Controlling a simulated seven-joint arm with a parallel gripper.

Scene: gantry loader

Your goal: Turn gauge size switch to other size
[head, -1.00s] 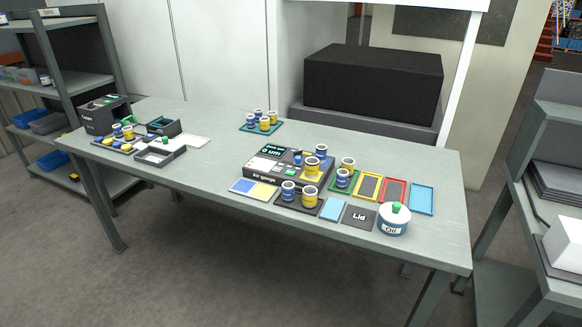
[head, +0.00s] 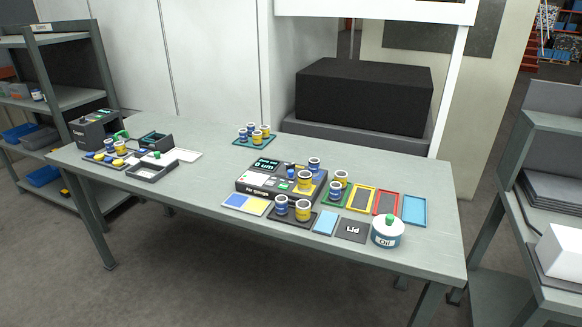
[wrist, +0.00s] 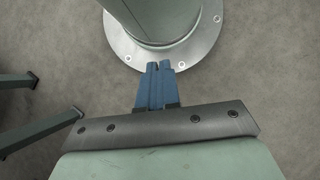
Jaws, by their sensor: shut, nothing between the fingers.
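The air gauge (head: 262,190) is a dark box with a light front, standing right of the middle of the table. Its display (head: 264,165) reads "0 um" in green. A small blue knob or switch (head: 291,173) shows on its top; which size it is set to is too small to tell. Blue and yellow ringed cylinders stand on the gauge's right part. My gripper (wrist: 159,66) shows only in the wrist view, with its blue fingers shut and empty. It is over the floor near a round metal base, away from the gauge.
A blue and yellow pad (head: 246,204), a dark tray (head: 290,217) with two cylinders, coloured frames (head: 386,201), a lid plate (head: 352,230) and an oil pot (head: 388,232) surround the gauge. The table's middle left (head: 200,190) is clear.

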